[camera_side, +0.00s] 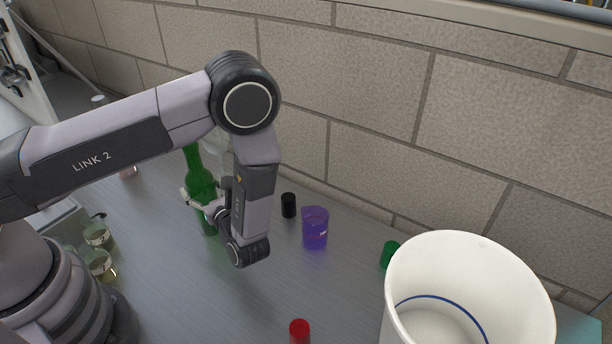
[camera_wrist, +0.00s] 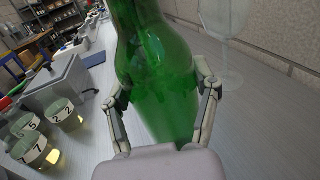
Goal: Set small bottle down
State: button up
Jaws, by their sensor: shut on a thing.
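The green glass bottle (camera_side: 200,183) stands upright, or nearly so, at the back left of the grey worktop in the side view. My gripper (camera_side: 205,208) is shut around its body from the right side. In the wrist view the bottle (camera_wrist: 155,60) fills the middle, with one finger of my gripper (camera_wrist: 162,92) on each side of it. Its base is hidden in the wrist view and partly behind my gripper in the side view. I cannot tell whether the base touches the worktop.
A clear stemmed glass (camera_wrist: 226,25) stands close behind the bottle. A black cylinder (camera_side: 288,205), purple cup (camera_side: 315,230), green cylinder (camera_side: 389,254), red cylinder (camera_side: 299,331) and large white bucket (camera_side: 540,310) stand to the right. Numbered glasses (camera_wrist: 65,114) stand left.

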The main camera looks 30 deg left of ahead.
jog(key=shift+f, duration=0.1)
jog(key=o, duration=1.2)
